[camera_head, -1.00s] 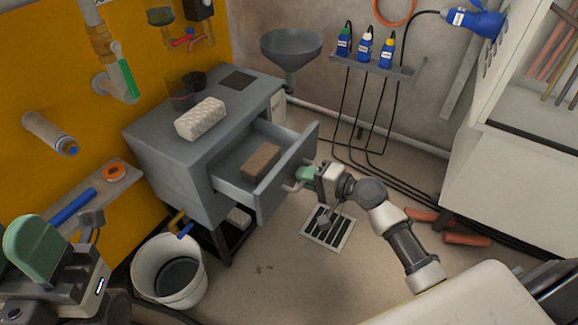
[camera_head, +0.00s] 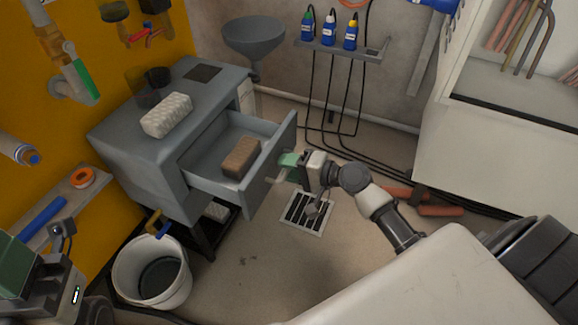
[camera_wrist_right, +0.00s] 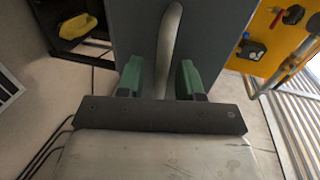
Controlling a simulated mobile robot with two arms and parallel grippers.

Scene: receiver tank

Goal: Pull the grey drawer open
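The grey drawer (camera_head: 271,160) stands well out of the grey cabinet (camera_head: 140,180). A brown brick (camera_head: 241,157) lies inside it. The drawer's front panel also shows in the right wrist view (camera_wrist_right: 215,35), with its pale curved handle (camera_wrist_right: 168,45) upright. My right gripper (camera_head: 288,161) is at the drawer's front. In the wrist view its green fingers (camera_wrist_right: 160,80) are apart on either side of the handle, with a gap visible on the left. My left gripper (camera_head: 15,265) is partly in view at the lower left, away from the drawer; its finger gap is hidden.
A white bucket (camera_head: 125,268) stands on the floor below the cabinet's left side. A white textured block (camera_head: 167,115) lies on the cabinet top. A floor grate (camera_head: 306,212) and open floor lie before the drawer. A white cabinet (camera_head: 475,160) stands at right.

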